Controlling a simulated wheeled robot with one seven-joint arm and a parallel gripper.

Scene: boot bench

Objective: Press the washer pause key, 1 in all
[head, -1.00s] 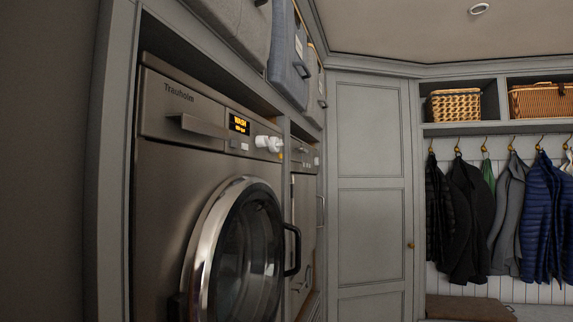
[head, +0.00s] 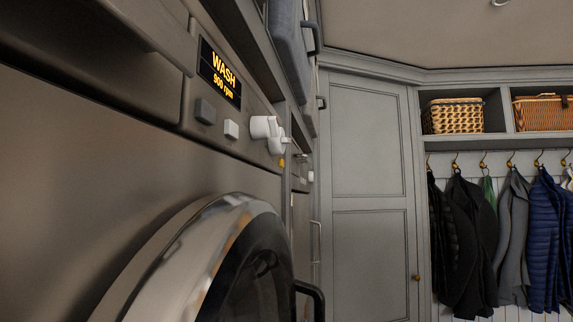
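The washer (head: 110,130) fills the left of the head view, seen close and at a steep angle. Its display (head: 220,75) reads "WASH 900 rpm" in amber. Below the display are a dark grey key (head: 205,111) and a white key (head: 231,129); I cannot tell from any marking which one is pause. A white dial (head: 263,127) stands out to their right, with a small amber spot (head: 282,163) below it. The round door (head: 190,255) with chrome rim is shut. My gripper is not in view.
Beyond are a second appliance (head: 302,205) and a tall grey cupboard (head: 370,180). Coats (head: 470,235) hang at right, under baskets (head: 453,115) on a shelf.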

